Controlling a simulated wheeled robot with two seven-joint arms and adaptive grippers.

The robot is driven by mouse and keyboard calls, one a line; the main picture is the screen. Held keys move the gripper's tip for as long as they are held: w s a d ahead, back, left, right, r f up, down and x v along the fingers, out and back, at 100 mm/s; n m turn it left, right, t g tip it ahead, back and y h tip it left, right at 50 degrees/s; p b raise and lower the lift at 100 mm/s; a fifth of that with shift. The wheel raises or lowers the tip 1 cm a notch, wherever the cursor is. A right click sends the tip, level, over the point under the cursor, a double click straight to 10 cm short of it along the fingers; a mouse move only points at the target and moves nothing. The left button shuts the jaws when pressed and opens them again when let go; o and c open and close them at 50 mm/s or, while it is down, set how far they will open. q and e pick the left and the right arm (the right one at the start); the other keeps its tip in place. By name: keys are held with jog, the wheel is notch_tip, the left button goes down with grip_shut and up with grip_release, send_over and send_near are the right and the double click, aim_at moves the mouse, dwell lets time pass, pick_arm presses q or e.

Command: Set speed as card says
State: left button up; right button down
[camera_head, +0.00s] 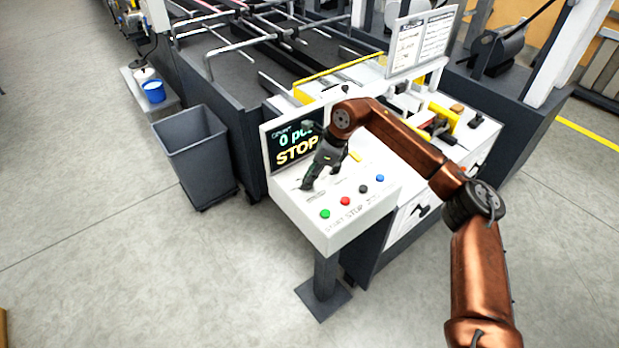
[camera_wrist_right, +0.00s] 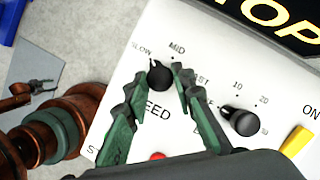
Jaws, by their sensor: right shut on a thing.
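The white control panel (camera_head: 370,215) stands on a post at the machine's front. My right gripper (camera_head: 308,184) reaches down to its left part. In the right wrist view, the black speed knob (camera_wrist_right: 160,76) sits between the fingertips of my right gripper (camera_wrist_right: 162,80), which is shut on it. SLOW, MID and a partly covered FAST are printed around the knob; its exact pointer direction is hard to tell. A white card board (camera_head: 420,40) stands above the machine; its text is too small to read.
The panel's screen (camera_head: 292,140) reads STOP. A second black knob (camera_wrist_right: 240,121) and a yellow switch (camera_wrist_right: 298,141) lie right of the speed knob. Green (camera_head: 325,214), red (camera_head: 345,201), black and blue buttons line the panel's front. A grey bin (camera_head: 195,155) stands left; the floor in front is clear.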

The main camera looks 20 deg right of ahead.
jog(key=shift+w+r+n, duration=0.1)
jog(key=shift+r+n, duration=0.05)
jog(key=shift+n, duration=0.35)
jog(key=c, duration=1.6)
grip_release()
jog(key=v, duration=1.2)
jog(key=shift+w+d, duration=0.1)
